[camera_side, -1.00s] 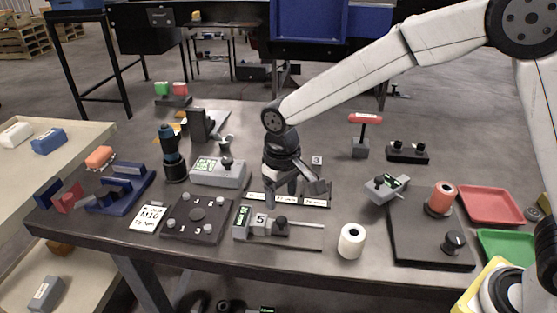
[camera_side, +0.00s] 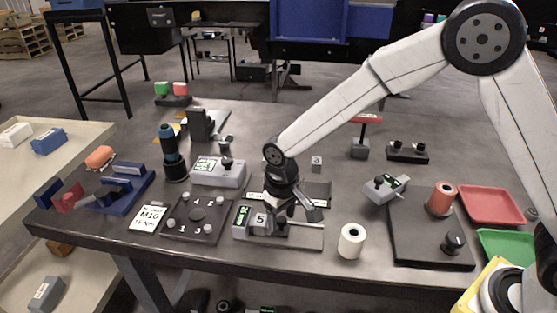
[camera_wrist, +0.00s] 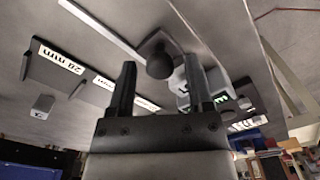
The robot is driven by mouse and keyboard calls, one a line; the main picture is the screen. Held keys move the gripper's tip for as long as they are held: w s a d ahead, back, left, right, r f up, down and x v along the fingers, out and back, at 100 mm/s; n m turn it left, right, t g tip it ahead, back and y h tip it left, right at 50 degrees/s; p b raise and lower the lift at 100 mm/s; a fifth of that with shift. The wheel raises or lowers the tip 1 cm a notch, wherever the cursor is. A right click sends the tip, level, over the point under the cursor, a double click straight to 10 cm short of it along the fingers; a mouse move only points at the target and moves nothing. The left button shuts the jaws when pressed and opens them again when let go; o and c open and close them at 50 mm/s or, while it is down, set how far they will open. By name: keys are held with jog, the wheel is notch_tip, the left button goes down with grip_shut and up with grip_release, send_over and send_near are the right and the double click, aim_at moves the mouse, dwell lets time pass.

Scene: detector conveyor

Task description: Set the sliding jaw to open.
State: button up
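A small measuring vise stands at the front middle of the table, with a green-lit display (camera_side: 242,216) at its left end and a bare rail (camera_side: 304,237) running right. A grey block marked 5 (camera_side: 260,222) sits beside the display. The sliding jaw (camera_wrist: 150,42) carries a round black knob (camera_wrist: 159,65); in the side view my gripper partly hides both. My gripper (camera_side: 297,212) is open and low over the jaw. In the wrist view, the knob shows between its two fingers, just beyond the tips; I cannot tell whether they touch it.
A dark plate with mm labels (camera_side: 318,192) lies behind the vise. A white roll (camera_side: 352,241) stands to the right and a black plate with round posts (camera_side: 197,218) to the left. A grey gauge (camera_side: 385,188) sits further right.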

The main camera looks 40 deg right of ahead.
grip_shut()
dwell(1.2)
